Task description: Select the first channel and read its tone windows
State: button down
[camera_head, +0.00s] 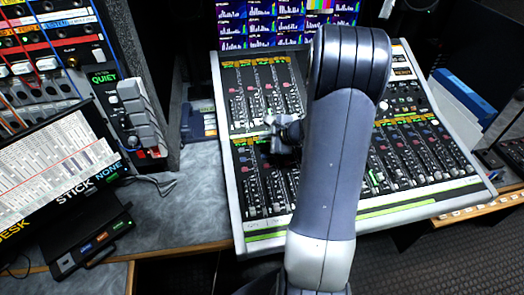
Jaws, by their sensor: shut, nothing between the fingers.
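A mixing console (231,150) with a light frame fills the middle of the view. Rows of channel strips (255,190) with faders and small coloured buttons run across it. A row of small lit yellow-green displays (262,63) runs along the top of its upper left block. A bank of screens (262,22) behind the console shows coloured bar meters on dark blue panels. Their text is too small to read. My gripper (277,131) is shut and empty over the console's left half. My arm hides the middle of the console and part of the screens.
A patch rack (60,40) with red and blue cables stands at the left, beside a panel marked QUIET (103,78).

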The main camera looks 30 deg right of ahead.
aim_at(257, 144)
jog(key=shift+w+f+b, duration=0.15)
jog(key=shift+f+b, duration=0.65)
jog(key=shift+f, duration=0.25)
jog(key=shift+f, duration=0.1)
dwell(1.2)
jog(key=shift+f+b, duration=0.3)
jog(key=shift+b, duration=0.35)
jog(key=shift+w+d+f+b, duration=0.1)
jog(key=shift+f+b, duration=0.3)
jog(key=shift+b, duration=0.1)
dwell(0.4)
dwell(0.4)
jog(key=shift+r+p, duration=0.45)
jog(key=shift+r, duration=0.35)
jog(key=shift+s+r+p, duration=0.25)
jog(key=shift+r+p, duration=0.55)
jog(key=shift+r, duration=0.45)
jog(key=shift+s+r+p, duration=0.2)
jog(key=shift+r+p, duration=0.6)
jog(key=shift+r, duration=0.45)
jog(key=shift+f, duration=0.1)
